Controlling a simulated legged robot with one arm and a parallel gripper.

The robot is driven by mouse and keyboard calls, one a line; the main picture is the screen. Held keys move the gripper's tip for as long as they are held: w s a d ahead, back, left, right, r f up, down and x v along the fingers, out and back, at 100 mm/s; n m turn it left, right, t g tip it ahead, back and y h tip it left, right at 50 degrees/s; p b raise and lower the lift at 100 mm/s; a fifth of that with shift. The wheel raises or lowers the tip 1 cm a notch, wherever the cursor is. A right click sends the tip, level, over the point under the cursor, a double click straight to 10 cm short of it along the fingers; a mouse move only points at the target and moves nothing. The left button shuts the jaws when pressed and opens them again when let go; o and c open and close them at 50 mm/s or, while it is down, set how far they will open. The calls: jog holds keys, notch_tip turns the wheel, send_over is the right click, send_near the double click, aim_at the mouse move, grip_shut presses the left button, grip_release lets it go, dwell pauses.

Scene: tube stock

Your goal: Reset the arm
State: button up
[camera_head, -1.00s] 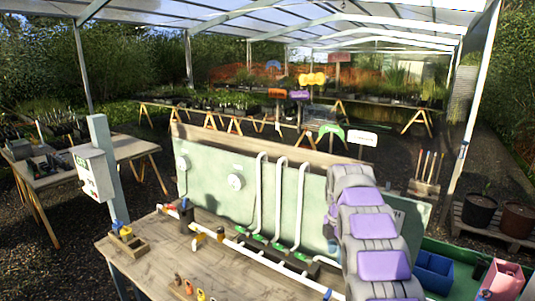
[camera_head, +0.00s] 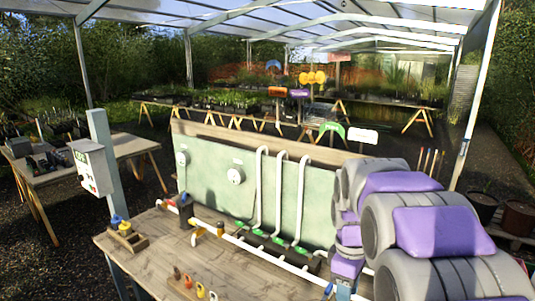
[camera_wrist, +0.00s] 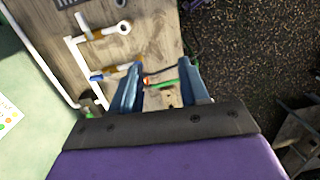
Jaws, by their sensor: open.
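My gripper (camera_wrist: 163,78) shows in the wrist view as two blue fingers spread apart, pointing toward the wooden bench. No object is clearly held between them. Small red and green items (camera_wrist: 160,85) show beyond the gap on the bench; whether the fingers touch them I cannot tell, but they look farther off. In the head view my grey and purple arm is folded at the right, its bulky links close to the camera. A blue part of its end (camera_head: 343,288) shows low over the bench's right side; the fingers are not clear there.
The workbench (camera_head: 150,262) carries white pipes (camera_head: 262,190) before a green panel (camera_head: 215,190), and a small wooden block with coloured tops (camera_head: 125,238). A post with a grey box (camera_head: 90,168) stands left. Dark gravel (camera_wrist: 255,50) lies beside the bench.

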jog(key=s+a+f+m+b, duration=0.1)
jog(key=s+f+m, duration=0.2)
jog(key=s, duration=0.6)
jog(key=s+a+f+m+b, duration=0.1)
jog(key=s+f+m, duration=0.2)
jog(key=s, duration=0.7)
jog(key=s+a+f+m+b, duration=0.1)
jog(key=s+f+m, duration=0.2)
jog(key=s, duration=0.7)
jog(key=shift+a+f+m+g, duration=0.15)
jog(key=shift+a+m+g, duration=0.15)
jog(key=shift+m, duration=0.6)
jog(key=shift+d, duration=0.2)
